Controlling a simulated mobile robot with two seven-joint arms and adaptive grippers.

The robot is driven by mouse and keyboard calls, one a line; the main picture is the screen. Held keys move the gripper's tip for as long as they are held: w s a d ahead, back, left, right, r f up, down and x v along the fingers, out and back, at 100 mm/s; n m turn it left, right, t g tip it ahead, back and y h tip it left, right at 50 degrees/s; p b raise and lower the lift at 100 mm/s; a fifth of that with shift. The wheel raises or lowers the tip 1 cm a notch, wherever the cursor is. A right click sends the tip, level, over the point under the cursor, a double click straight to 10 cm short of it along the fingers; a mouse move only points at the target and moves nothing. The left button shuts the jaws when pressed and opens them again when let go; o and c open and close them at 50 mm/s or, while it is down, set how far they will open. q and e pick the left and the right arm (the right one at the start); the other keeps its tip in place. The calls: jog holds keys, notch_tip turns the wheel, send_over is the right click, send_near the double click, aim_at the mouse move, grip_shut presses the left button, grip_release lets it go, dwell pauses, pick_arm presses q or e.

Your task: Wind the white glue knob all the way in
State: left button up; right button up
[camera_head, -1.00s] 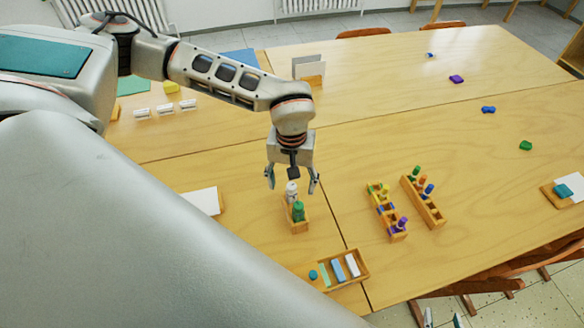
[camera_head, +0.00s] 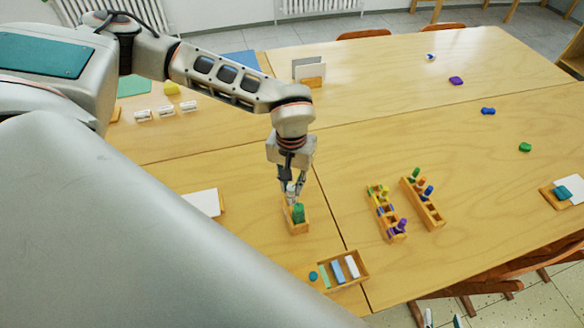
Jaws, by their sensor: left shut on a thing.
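The white glue knob (camera_head: 290,200) sits in a small wooden holder (camera_head: 299,229) near the middle of the table, behind a green glue bottle (camera_head: 298,213). My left gripper (camera_head: 293,190) points down from above and is shut on the white knob. Its fingers hide much of the knob, so I cannot see how far in it is. My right gripper (camera_head: 442,320) shows only as two fingertips at the bottom edge, apart and empty, away from the table.
Two wooden racks with coloured pegs (camera_head: 386,213) (camera_head: 423,203) stand to the right. A wooden tray with chalk-like blocks (camera_head: 346,284) lies in front. White paper (camera_head: 203,202) lies to the left. The table beyond the racks is mostly clear.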

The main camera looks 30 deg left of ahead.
dwell(0.4)
pick_arm(q)
jog(key=n+b, duration=0.2)
jog(key=n, duration=0.3)
jog(key=shift+f+n, duration=0.1)
jog(key=shift+n, duration=0.3)
jog(key=shift+n+b, duration=0.8)
jog(key=shift+n, duration=2.1)
jog(key=o, duration=1.5)
